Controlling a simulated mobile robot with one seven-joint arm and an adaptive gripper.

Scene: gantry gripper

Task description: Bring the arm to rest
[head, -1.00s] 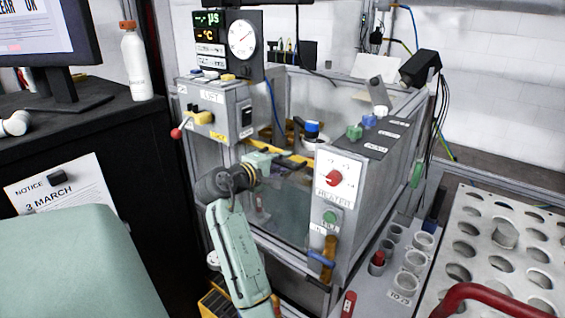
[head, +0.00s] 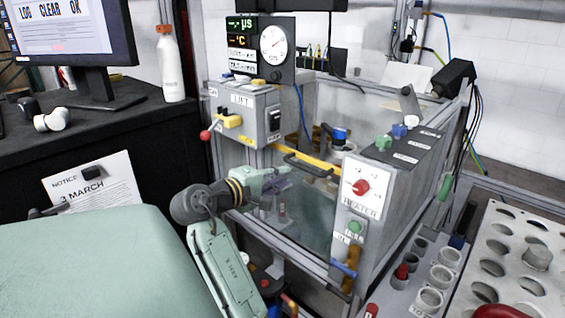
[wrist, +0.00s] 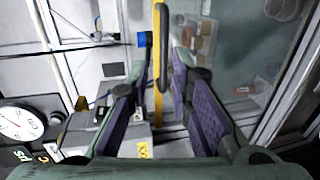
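My gripper (head: 284,177) is at the end of my pale green arm, in front of the glass-walled tank with the yellow rail (head: 315,164). In the wrist view my gripper (wrist: 168,78) has its two purple-padded fingers spread apart, with nothing held between them. The yellow rail and its dark handle (head: 303,168) lie beyond the fingertips, apart from them as far as I can tell. My arm is bent and extends up from the bottom of the head view.
The lift box (head: 240,115) with a red-knobbed lever stands left of the tank, the heater panel (head: 362,190) right of it. A rack with round holes (head: 510,225) is at far right. A black bench (head: 90,135) with monitor and white bottle (head: 170,65) is at left.

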